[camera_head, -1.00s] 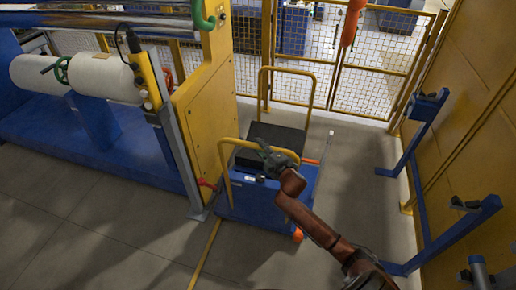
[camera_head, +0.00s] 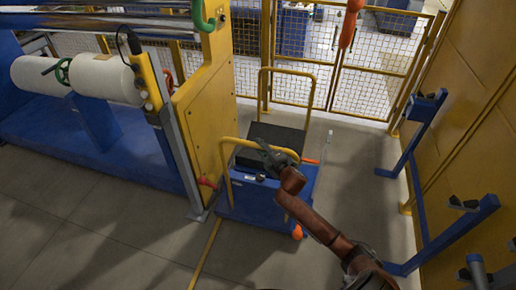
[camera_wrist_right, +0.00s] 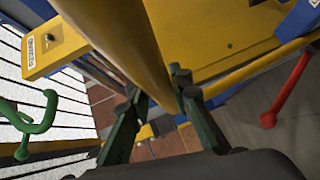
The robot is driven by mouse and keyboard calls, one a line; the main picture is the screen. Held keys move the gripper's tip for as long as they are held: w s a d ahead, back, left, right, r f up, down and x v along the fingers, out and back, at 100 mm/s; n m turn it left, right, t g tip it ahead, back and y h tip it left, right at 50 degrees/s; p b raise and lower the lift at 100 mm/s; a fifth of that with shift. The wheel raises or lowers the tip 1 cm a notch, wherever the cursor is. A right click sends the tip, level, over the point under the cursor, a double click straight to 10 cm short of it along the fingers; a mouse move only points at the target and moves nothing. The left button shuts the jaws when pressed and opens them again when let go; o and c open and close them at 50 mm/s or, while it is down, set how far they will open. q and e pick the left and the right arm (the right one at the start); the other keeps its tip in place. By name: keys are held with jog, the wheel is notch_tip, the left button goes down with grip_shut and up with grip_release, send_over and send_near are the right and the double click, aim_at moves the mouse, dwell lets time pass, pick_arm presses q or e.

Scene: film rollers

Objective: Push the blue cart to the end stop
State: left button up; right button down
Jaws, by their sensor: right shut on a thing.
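The blue cart (camera_head: 256,204) stands on the floor beside the yellow machine frame, with a yellow hoop handle (camera_head: 224,158) at its near end and another yellow hoop (camera_head: 289,69) at its far end. My right gripper (camera_head: 263,147) is at the top bar of the near handle. In the right wrist view a yellow bar (camera_wrist_right: 150,60) runs between the dark green fingers of my right gripper (camera_wrist_right: 160,98), which is shut on it. My left gripper is not in view. I cannot make out the end stop for certain.
A yellow mesh fence (camera_head: 375,88) stands behind the cart. The yellow machine frame (camera_head: 207,105) is close on the cart's left. Blue brackets (camera_head: 470,222) stick out from the yellow wall at right. Grey floor (camera_head: 355,175) is clear between cart and brackets.

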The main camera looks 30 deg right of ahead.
jog(key=shift+w+d, duration=0.55)
jog(key=shift+d, duration=0.3)
jog(key=c, duration=2.2)
grip_release()
jog(key=shift+r, duration=0.15)
jog(key=o, duration=0.5)
jog(key=shift+c, duration=0.2)
jog(key=shift+a, duration=0.15)
jog(key=s+r, duration=0.1)
jog(key=s, duration=1.1)
jog(key=shift+a+r, duration=0.25)
jog(key=shift+a, duration=0.15)
jog(key=shift+w, duration=0.1)
